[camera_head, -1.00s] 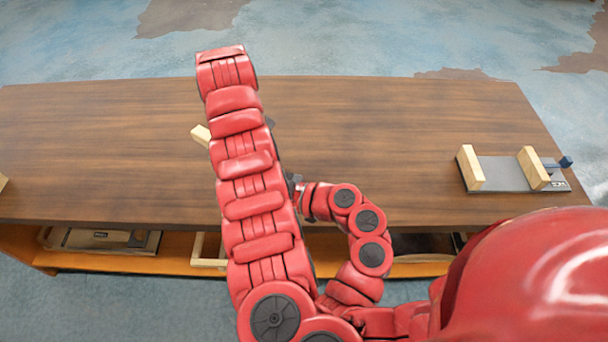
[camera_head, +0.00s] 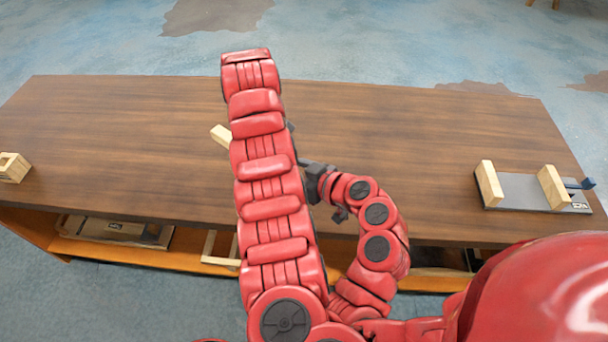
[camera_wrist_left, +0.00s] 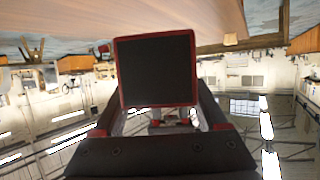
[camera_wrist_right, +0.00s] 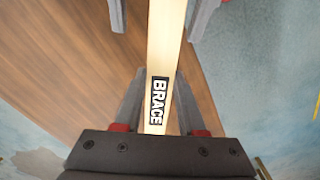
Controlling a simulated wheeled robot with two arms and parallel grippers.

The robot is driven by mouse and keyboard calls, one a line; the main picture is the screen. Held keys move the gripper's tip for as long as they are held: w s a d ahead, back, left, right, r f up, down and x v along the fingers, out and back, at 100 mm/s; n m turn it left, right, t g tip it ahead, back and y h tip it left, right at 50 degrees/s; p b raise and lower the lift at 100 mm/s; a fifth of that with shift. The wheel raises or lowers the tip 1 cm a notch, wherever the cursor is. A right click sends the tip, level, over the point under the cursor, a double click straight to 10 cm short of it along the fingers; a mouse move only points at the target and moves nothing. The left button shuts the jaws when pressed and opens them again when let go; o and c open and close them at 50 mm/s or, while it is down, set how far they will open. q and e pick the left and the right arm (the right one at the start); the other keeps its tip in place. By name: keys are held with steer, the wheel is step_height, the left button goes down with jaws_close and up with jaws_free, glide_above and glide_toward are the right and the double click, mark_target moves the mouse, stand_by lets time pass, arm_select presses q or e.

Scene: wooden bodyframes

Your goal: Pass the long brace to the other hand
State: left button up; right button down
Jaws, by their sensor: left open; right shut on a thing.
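The long brace is a pale wooden bar; one end (camera_head: 220,135) sticks out left of my left arm in the head view, and the arm hides most of its length. In the right wrist view, the brace (camera_wrist_right: 166,40) with its BRACE label runs between the fingers of my right gripper (camera_wrist_right: 158,80), which is shut on it. The open fingers of my left gripper (camera_wrist_right: 158,22) stand on either side of the brace farther along, with gaps. In the head view my right gripper (camera_head: 316,180) is just right of my left arm, and my left gripper is hidden.
A grey fixture (camera_head: 524,190) with two upright wooden blocks stands at the right of the brown table (camera_head: 400,130). A small wooden piece (camera_head: 13,168) sits at the left edge. A lower shelf (camera_head: 190,262) holds more parts. The middle tabletop right of my arms is clear.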

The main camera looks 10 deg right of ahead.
arm_select(q)
steer(key=shift+x, duration=1)
steer(key=c, duration=0.9)
steer(key=shift+c, duration=1.4)
arm_select(e)
steer(key=shift+a, duration=0.1)
arm_select(q)
steer(key=shift+d, duration=0.1)
jaws_close()
arm_select(e)
steer(key=shift+s+a, duration=0.1)
steer(key=shift+c, duration=2.1)
jaws_free()
steer(key=shift+r, duration=0.1)
